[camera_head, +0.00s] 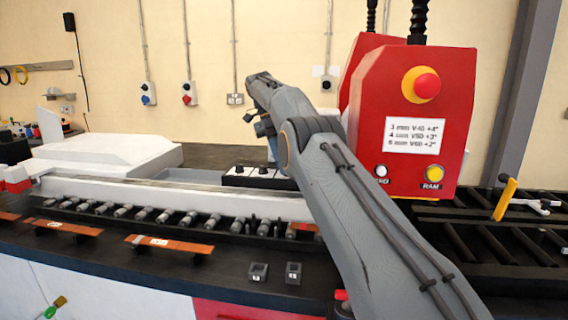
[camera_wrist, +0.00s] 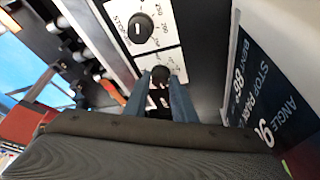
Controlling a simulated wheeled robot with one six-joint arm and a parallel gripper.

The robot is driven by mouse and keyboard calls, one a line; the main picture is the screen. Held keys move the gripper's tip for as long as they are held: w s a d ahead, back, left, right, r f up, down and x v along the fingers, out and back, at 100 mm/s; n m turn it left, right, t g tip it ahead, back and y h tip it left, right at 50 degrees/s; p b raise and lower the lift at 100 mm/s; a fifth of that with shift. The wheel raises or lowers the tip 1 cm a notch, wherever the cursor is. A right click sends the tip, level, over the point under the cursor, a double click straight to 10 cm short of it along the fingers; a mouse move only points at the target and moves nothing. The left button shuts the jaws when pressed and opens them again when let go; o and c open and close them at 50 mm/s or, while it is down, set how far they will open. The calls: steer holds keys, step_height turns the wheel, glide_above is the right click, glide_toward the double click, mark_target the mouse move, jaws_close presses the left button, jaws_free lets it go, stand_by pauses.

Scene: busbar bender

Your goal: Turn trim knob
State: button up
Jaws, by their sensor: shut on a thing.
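A white panel (camera_wrist: 172,22) with black knobs fills the upper middle of the wrist view. One knob, the stop knob (camera_wrist: 141,28), sits on a printed scale and stands free. A second black knob, the trim knob (camera_wrist: 160,74), sits lower on the panel. My gripper (camera_wrist: 162,88) has its two fingers on either side of this knob and is shut on it. The fingers cover most of its scale and any label. In the head view the panel (camera_head: 248,181) shows behind my arm with black knobs on top; my fingertips are hidden there.
A dark display (camera_wrist: 250,85) with angle figures stands close on the right in the wrist view. A red control box (camera_head: 412,120) with an emergency button rises right of my arm. A roller row (camera_head: 165,215) and orange-brown bars (camera_head: 168,244) lie in front of the panel.

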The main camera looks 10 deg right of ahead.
steer(key=shift+f, duration=0.1)
steer(key=o, duration=1.1)
steer(key=shift+d, duration=0.1)
steer(key=shift+c, duration=0.2)
